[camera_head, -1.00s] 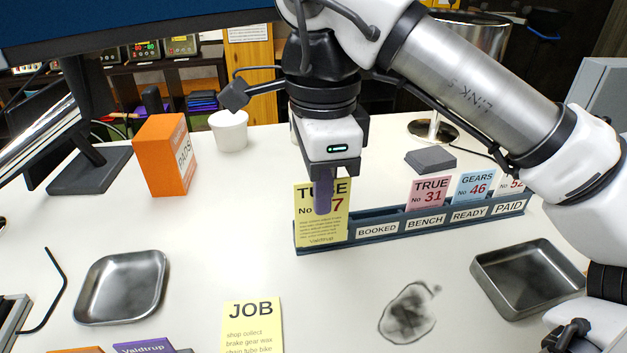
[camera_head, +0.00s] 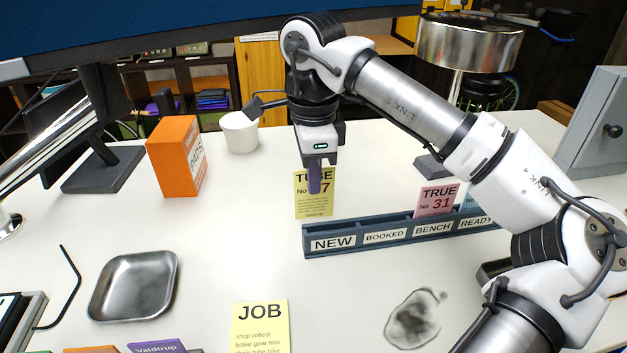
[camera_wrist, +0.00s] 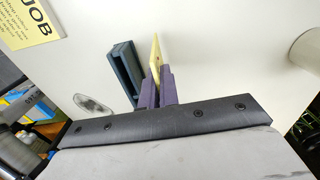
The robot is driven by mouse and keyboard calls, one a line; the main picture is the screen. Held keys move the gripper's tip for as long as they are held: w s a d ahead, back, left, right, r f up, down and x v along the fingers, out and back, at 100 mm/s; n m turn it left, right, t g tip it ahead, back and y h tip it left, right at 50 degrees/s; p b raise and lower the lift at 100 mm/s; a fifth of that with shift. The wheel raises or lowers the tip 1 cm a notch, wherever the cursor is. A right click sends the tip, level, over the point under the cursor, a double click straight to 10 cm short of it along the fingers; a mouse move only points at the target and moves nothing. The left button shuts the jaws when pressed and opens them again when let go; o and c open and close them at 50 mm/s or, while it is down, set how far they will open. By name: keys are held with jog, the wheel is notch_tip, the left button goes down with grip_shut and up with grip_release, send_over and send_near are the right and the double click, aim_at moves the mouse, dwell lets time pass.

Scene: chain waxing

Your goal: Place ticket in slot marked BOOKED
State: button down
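The yellow ticket (camera_head: 313,205), headed TUBE with a number ending in 7, is upright between the purple fingers of my gripper (camera_head: 315,180). My gripper is shut on its upper part. The ticket is behind the left end of the dark blue rack (camera_head: 312,228), apart from it. In the wrist view the ticket shows edge-on (camera_wrist: 156,52) between the fingertips (camera_wrist: 158,85), with the rack (camera_wrist: 122,65) beside it. The BOOKED label (camera_head: 384,237) is second from left, between NEW (camera_head: 333,243) and BENCH (camera_head: 433,228). No ticket shows above NEW or BOOKED.
A pink TRUE 31 ticket (camera_head: 436,200) stands above BENCH. My arm hides the rack's right end and part of a blue ticket (camera_head: 472,196). A white cup (camera_head: 240,134) and orange box (camera_head: 176,158) stand behind left. A metal tray (camera_head: 135,286) and JOB note (camera_head: 260,325) lie in front.

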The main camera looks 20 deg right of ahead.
jog(key=shift+f, duration=0.65)
jog(key=shift+f, duration=0.15)
jog(key=c, duration=1.7)
grip_release()
